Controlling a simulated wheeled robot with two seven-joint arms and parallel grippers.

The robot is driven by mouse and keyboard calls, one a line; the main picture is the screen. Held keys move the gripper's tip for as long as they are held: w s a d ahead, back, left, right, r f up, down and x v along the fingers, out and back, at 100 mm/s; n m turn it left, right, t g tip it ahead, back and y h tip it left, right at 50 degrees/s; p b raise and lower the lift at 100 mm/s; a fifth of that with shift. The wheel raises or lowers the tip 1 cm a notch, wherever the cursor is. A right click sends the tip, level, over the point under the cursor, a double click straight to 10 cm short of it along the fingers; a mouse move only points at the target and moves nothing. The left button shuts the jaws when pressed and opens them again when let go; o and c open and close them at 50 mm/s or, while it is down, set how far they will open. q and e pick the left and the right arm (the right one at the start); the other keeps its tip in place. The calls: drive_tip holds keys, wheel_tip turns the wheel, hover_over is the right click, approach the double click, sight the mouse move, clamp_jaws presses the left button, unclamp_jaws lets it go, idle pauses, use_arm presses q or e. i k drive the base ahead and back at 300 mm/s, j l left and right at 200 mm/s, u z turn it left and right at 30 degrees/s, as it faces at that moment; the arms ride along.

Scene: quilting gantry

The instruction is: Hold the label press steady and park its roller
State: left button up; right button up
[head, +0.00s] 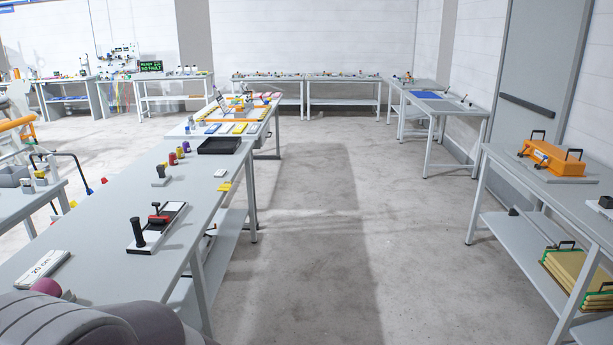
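What looks like the label press (172,221) lies on the near left table (100,232). It has a flat white and dark base. A black upright handle (138,233) stands at its near end. A small red and black part (159,215), which may be the roller, sits at about the middle of the base. It is too small to tell how the roller is set. Neither of my grippers is in view. A grey rounded arm part, likely mine, fills the bottom left corner, and nothing touches the press.
On the same table are a black tray (220,145), a small black-knobbed piece (161,177), several coloured spools, a "20 cm" plate (44,266) and a pink ball (46,286). An orange case (552,157) sits on the right bench. The floor aisle (330,230) is clear.

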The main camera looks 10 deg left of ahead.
sight(157, 218)
drive_tip(key=i+l+u, duration=0.1)
drive_tip(key=i+u, duration=0.3)
drive_tip(key=i, duration=1.65)
